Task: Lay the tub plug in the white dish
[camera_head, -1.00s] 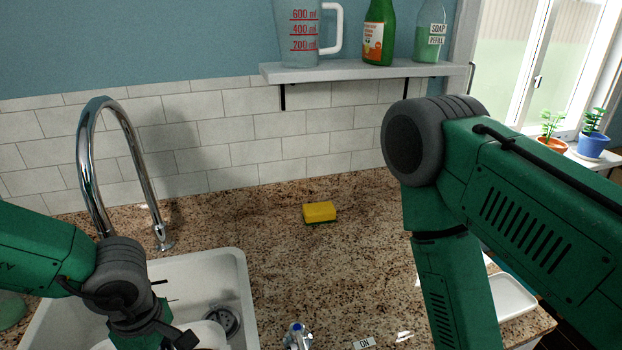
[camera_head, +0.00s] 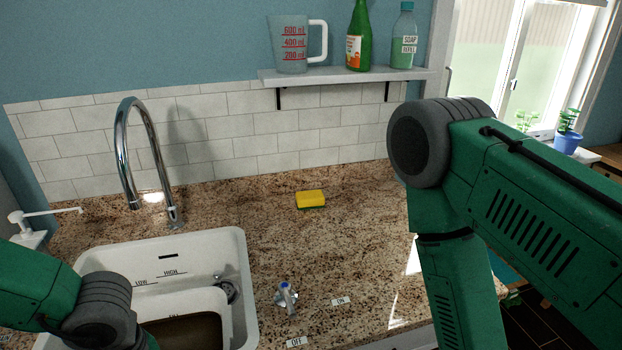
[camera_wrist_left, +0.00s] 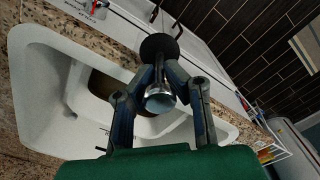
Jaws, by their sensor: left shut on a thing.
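My left gripper (camera_wrist_left: 159,85) is shut on the tub plug, which shows a black disc (camera_wrist_left: 158,46) and a chrome stem (camera_wrist_left: 160,99) in the left wrist view. The plug is held above the sink's front side, clear of the surfaces below. A white tub (camera_head: 203,301) with brown water stands in the white sink (camera_head: 238,262). I cannot make out the white dish now. My right arm crosses the right side; its gripper is out of view.
A chrome faucet (camera_head: 154,150) rises behind the sink. A tap knob (camera_head: 286,296) stands right of it, by an ON label (camera_head: 341,301). A yellow sponge (camera_head: 311,199) lies farther back. The middle of the granite counter (camera_head: 340,250) is clear.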

